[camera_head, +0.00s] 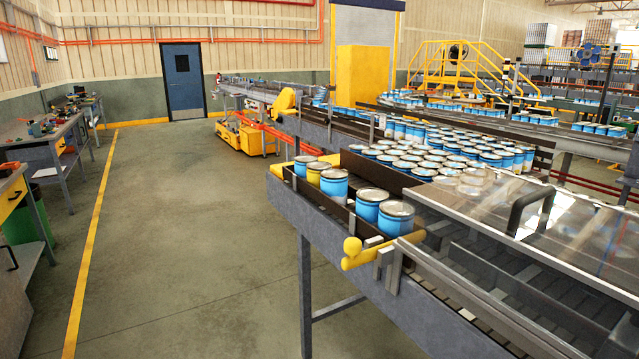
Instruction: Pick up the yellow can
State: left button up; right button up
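The yellow can (317,173) stands upright on the near side lane of the roller conveyor, in the head view. It has a pale metal lid and a yellow side. A blue can (304,166) stands to its left and a larger-looking blue can (334,186) stands close to its right, partly covering it. I cannot tell whether these cans touch it. Neither of my grippers shows in the view, so their state and their distance to the can are hidden.
Two more blue cans (396,218) stand nearer on the same lane. A yellow bar with a ball end (352,248) sticks out at the conveyor's edge. Many blue cans crowd the belt behind. A clear cover (520,215) lies right. The floor (190,230) left of the conveyor is free.

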aim_at(314, 169)
jog(key=i+z, duration=0.1)
jog(key=z, duration=0.35)
jog(key=i+j+z, duration=0.35)
jog(key=j, duration=0.2)
jog(key=i+j+z, duration=0.3)
jog(key=j, duration=0.35)
jog(key=i+j+z, duration=0.15)
jog(key=j, duration=0.2)
